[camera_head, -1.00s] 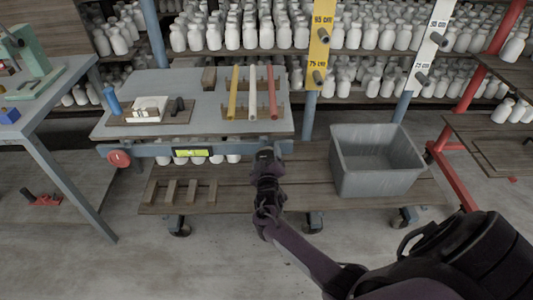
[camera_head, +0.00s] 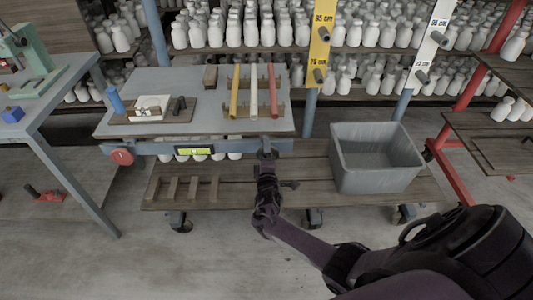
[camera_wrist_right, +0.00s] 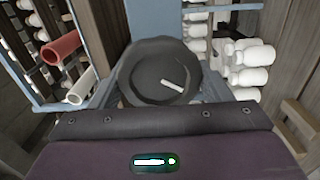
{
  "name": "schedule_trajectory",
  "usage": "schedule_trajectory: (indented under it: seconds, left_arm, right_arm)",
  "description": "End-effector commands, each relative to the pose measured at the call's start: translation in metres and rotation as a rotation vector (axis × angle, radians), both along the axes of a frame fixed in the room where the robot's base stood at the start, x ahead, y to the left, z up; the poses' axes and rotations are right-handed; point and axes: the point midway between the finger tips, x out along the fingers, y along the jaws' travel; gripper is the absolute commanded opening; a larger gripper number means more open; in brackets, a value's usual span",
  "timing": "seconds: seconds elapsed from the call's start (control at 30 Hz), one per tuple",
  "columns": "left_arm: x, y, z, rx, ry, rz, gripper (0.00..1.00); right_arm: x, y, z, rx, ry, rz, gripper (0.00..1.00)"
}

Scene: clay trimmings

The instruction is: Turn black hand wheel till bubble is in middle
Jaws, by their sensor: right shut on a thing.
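The black hand wheel (camera_wrist_right: 150,62), with a white mark on its face, fills the middle of the right wrist view. My right gripper (camera_head: 267,153) is at the front edge of the grey-topped table (camera_head: 212,125), shut on the wheel. In the head view the gripper hides the wheel. The yellow-green bubble vial (camera_head: 195,150) sits on the table's front rail, left of the gripper. The bubble is too small to place surely. My left gripper is out of view.
A red round knob (camera_head: 122,157) is at the rail's left end. Yellow, white and red tubes (camera_head: 253,92) lie on the tabletop. A grey bin (camera_head: 375,180) stands on the lower shelf to the right. Shelves of white bottles fill the back.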

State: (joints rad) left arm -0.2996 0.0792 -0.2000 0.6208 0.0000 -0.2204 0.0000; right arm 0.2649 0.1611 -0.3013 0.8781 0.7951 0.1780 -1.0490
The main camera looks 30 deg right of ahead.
Motion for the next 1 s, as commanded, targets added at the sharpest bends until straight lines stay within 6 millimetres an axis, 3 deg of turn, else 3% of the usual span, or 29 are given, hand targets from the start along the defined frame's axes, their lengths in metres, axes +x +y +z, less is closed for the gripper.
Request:
schedule_trajectory:
  seconds: [0.73, 0.77, 0.9, 1.0]
  left_arm:
    - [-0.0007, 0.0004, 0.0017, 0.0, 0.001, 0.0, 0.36]
    - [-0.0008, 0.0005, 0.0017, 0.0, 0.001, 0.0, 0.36]
    - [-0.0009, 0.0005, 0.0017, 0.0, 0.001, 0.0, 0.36]
    - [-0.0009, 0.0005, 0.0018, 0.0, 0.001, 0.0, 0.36]
  right_arm:
    - [-0.0018, -0.0002, -0.0036, -0.074, 0.053, -0.002, 0.49]
    - [-0.0018, -0.0002, -0.0036, -0.074, 0.053, -0.001, 0.74]
    - [-0.0014, -0.0001, -0.0027, -0.074, 0.05, -0.001, 0.92]
    - [-0.0008, 0.0, -0.002, -0.074, 0.049, -0.001, 0.93]
